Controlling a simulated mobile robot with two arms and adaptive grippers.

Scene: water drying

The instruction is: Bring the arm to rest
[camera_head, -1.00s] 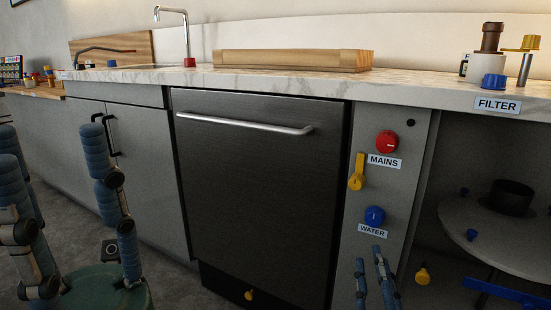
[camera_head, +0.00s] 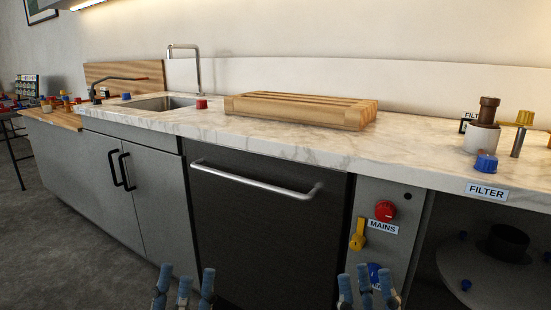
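My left gripper (camera_head: 184,284) stands at the bottom edge of the head view, in front of the left side of the dark dishwasher front (camera_head: 262,232). Its blue-tipped fingers point up and are spread, with nothing between them. My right gripper (camera_head: 367,284) stands at the bottom edge further right, in front of the grey panel with the WATER knob (camera_head: 374,272), which it partly hides. Its fingers are also spread and empty. Both wrists and arms are cut off by the frame. I cannot tell whether either gripper touches anything.
A marble counter (camera_head: 300,150) runs across, with a sink (camera_head: 165,103), a wooden rack (camera_head: 300,108) and a FILTER label (camera_head: 487,191). A red MAINS knob (camera_head: 385,210) and yellow lever (camera_head: 357,236) sit on the panel. The grey floor at left (camera_head: 55,225) looks clear.

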